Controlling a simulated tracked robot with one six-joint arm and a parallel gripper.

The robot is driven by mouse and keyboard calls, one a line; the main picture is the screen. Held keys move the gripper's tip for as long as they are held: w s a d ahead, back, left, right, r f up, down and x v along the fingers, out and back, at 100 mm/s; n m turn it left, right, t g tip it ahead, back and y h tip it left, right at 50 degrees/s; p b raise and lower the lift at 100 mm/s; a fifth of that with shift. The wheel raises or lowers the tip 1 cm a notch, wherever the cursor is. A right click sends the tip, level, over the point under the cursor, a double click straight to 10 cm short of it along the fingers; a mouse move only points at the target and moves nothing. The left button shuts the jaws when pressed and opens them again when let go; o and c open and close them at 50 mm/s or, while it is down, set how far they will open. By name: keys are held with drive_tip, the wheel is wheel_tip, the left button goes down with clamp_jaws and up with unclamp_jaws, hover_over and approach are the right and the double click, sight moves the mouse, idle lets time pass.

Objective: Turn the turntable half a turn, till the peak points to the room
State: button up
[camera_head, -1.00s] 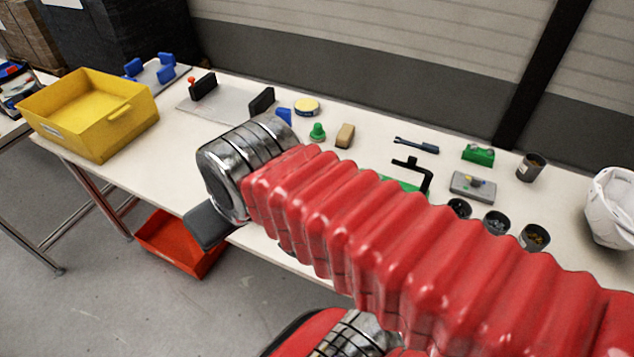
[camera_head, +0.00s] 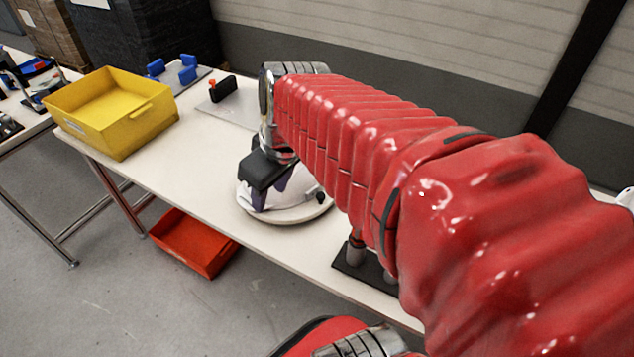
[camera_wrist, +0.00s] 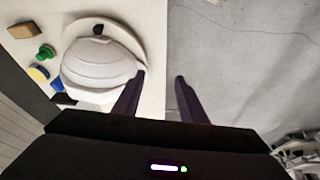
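A white helmet shell (camera_head: 297,186) sits on a round, pale turntable (camera_head: 305,216) near the table's front edge. In the wrist view the shell (camera_wrist: 98,68) shows from above, with faint ridges, and part of the turntable rim (camera_wrist: 129,36) shows beside it. A small black knob shows at the shell's side. I cannot tell which way the peak points. My gripper (camera_wrist: 158,84) is open and empty. One finger is beside the shell and rim, the other over the floor beyond the table edge. I cannot tell whether the near finger touches. My arm hides part of the shell.
A yellow bin (camera_head: 112,112) stands at the table's left end. A red bin (camera_head: 193,243) is below the table. In the wrist view a brown block (camera_wrist: 22,30), a green knobbed piece (camera_wrist: 46,52) and a yellow tin (camera_wrist: 39,73) lie behind the shell.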

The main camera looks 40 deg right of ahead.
drive_tip(key=w+d+f+n+y, duration=0.1)
drive_tip(key=w+d+f, duration=0.1)
drive_tip(key=d, duration=0.8)
drive_tip(key=n, duration=0.2)
approach(321, 194)
drive_tip(key=d+v, duration=0.1)
drive_tip(key=v, duration=0.5)
drive_tip(key=shift+d+f+y, duration=0.1)
drive_tip(key=shift+f+y, duration=0.1)
drive_tip(key=shift+y, duration=0.2)
drive_tip(key=shift+f, duration=0.1)
drive_tip(key=x, duration=1.3)
drive_tip(key=shift+w+f, duration=0.1)
drive_tip(key=shift+f, duration=0.2)
clamp_jaws()
